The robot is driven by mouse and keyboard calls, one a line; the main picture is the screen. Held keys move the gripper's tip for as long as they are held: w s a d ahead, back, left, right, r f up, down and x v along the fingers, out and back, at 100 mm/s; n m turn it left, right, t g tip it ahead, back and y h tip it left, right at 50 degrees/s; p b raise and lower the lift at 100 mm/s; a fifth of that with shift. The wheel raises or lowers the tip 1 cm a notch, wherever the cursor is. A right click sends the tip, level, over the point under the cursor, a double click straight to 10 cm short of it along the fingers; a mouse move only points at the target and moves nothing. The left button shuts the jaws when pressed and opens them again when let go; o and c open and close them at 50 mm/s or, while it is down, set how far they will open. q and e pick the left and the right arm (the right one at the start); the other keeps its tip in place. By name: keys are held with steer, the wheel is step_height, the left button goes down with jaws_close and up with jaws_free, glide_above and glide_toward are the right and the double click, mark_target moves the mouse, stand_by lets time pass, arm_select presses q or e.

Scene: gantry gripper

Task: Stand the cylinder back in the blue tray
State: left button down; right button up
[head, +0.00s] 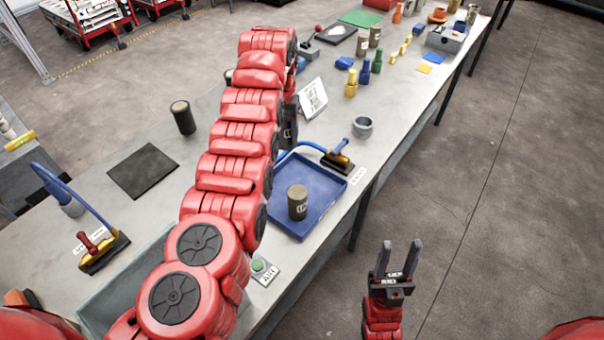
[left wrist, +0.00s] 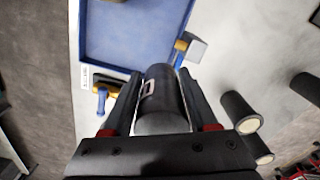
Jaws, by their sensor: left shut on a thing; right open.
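A blue tray (head: 322,215) lies on the table, right of my left arm. In the left wrist view, the tray (left wrist: 125,35) is at the upper left, cut off by the picture edge. My left gripper (left wrist: 160,85) is shut on a dark cylinder (left wrist: 160,105) with a pale label, gripped around its sides. In the head view my left gripper (head: 289,128) is partly hidden by my arm beyond the tray, and the held cylinder cannot be made out. My right gripper (head: 401,247) is open and empty over the floor.
A yellow tool (head: 338,160) with a blue handle is at the tray's far corner. A grey ring (head: 362,126), a white sign (head: 312,97) and a dark cylinder (head: 183,117) stand nearby. A green button (head: 258,266) is near the table's front edge. A black mat (head: 143,171) lies bare at left.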

arm_select(q)
steer(key=s+d+f+m+p, duration=0.1)
steer(key=s+d, duration=0.1)
steer(key=d, duration=0.3)
steer(key=shift+s+d+f, duration=0.15)
steer(key=shift+d, duration=0.25)
